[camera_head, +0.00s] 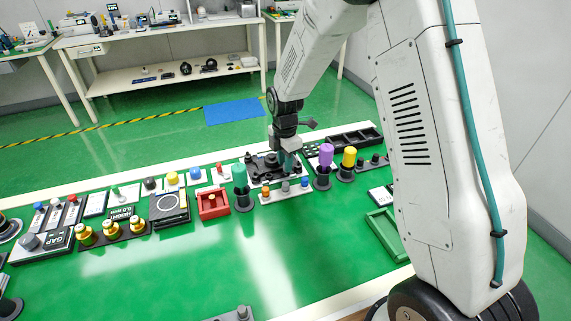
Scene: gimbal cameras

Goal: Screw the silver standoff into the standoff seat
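My gripper (286,161) points down over a white plate (270,181) with dark fittings, at the back middle of the green bench. Its fingertips are small and partly merge with the dark parts behind them, so I cannot tell whether they are open or shut, or hold anything. In front of the plate, a pale strip (274,197) carries an orange piece (266,191), a small grey piece (285,186) and a blue piece (304,182). The grey piece may be the silver standoff. I cannot make out the standoff seat for certain.
Teal (240,175), purple (326,155) and yellow (349,157) cylinders stand in dark holders close to the gripper. A red tray (213,213) lies to the left, a green tray (383,236) to the right. The bench's front middle is mostly clear.

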